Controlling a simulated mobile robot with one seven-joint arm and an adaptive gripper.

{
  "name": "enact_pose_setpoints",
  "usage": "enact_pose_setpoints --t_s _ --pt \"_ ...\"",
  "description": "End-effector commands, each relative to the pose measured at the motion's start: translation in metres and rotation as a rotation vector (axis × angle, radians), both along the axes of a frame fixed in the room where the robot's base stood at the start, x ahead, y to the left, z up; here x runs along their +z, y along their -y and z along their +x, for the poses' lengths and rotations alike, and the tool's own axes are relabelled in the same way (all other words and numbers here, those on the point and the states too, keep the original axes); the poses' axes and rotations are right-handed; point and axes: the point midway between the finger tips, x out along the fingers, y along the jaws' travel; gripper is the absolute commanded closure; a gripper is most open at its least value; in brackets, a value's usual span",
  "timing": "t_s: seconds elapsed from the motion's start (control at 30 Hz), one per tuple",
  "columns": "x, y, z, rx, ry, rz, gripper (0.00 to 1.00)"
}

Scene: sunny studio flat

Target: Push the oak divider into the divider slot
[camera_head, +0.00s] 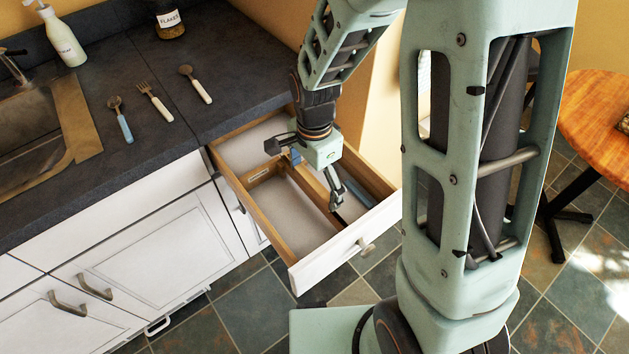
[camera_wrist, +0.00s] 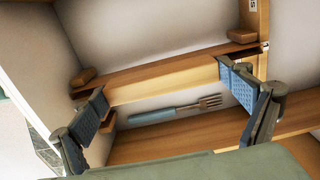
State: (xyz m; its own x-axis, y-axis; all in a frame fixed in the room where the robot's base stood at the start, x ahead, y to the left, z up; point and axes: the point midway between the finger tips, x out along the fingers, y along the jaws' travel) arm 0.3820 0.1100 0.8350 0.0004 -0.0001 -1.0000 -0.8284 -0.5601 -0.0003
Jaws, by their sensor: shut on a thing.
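The oak divider (camera_wrist: 165,84) lies lengthwise between the two fingers of my gripper (camera_wrist: 168,108) in the wrist view. My gripper (camera_head: 313,168) is low over the open drawer in the head view, its fingers on the divider. In the wrist view, small wooden blocks (camera_wrist: 83,77) on the drawer wall at the left flank the near line of the divider's end, as the divider slot. The left finger partly hides this end. I cannot tell how deep the divider sits.
The drawer (camera_head: 288,282) stands open below the dark counter (camera_head: 225,90). A blue-handled fork (camera_wrist: 175,110) lies in the drawer beside the divider. On the counter lie a blue-handled spoon (camera_head: 121,121), a fork (camera_head: 156,103) and a white-handled spoon (camera_head: 197,86).

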Motion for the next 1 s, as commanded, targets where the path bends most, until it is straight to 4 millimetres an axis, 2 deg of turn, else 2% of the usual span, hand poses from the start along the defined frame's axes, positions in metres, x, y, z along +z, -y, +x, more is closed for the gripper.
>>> enact_pose_setpoints --t_s 1.0 --pt "-0.010 0.000 0.000 0.000 0.000 0.000 0.30"
